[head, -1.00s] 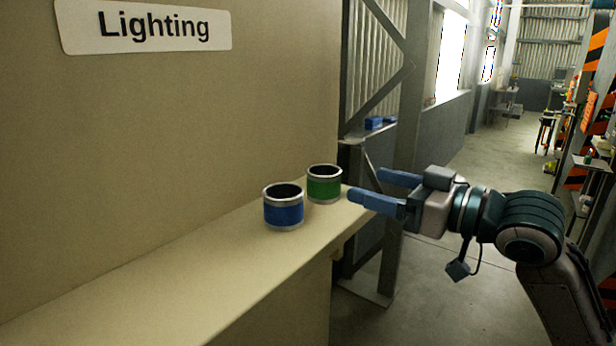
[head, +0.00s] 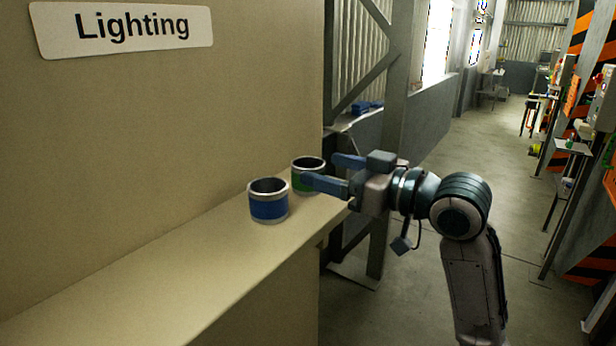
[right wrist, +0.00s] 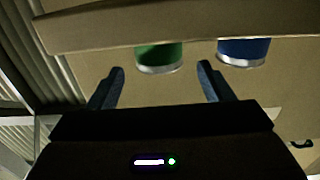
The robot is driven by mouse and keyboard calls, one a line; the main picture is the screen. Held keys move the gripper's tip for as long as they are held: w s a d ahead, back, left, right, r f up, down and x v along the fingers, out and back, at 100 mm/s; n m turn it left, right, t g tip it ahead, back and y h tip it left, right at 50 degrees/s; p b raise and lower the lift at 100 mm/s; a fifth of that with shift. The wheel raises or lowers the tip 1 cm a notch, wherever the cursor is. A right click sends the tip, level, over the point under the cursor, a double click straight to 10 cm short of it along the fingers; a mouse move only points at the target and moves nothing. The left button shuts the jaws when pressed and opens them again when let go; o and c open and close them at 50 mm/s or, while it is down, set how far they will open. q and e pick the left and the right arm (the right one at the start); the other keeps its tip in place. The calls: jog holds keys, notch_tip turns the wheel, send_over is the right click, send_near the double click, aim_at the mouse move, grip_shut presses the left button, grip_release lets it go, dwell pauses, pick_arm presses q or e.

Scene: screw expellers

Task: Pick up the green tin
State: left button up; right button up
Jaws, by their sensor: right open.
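The green tin (head: 301,182) stands upright near the right end of the beige ledge, open at the top with metal rims. My right gripper (head: 318,170) is open in front of it, and its nearer finger hides part of the tin's right side. In the right wrist view the green tin (right wrist: 160,56) lies ahead, between the lines of the two open fingers (right wrist: 160,82), and nothing is held. The picture does not settle whether a finger touches the tin. My left gripper is not in view.
A blue tin (head: 268,202) stands just left of the green one; it also shows in the right wrist view (right wrist: 243,50). The beige ledge (head: 190,270) is bare to the left. A wall with a "Lighting" sign (head: 125,28) rises behind. A steel post (head: 390,130) stands beyond the ledge's end.

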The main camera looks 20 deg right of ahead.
aim_at(322, 168)
jog(key=shift+w+a+r+p, duration=0.1)
jog(key=shift+w+a+p, duration=0.35)
jog(key=shift+w, duration=0.1)
jog(key=shift+p+x, duration=0.3)
jog(key=shift+x, duration=0.7)
jog(key=shift+w+a, duration=0.45)
jog(key=shift+w, duration=0.15)
jog(key=shift+c, duration=0.2)
jog(key=c, duration=1)
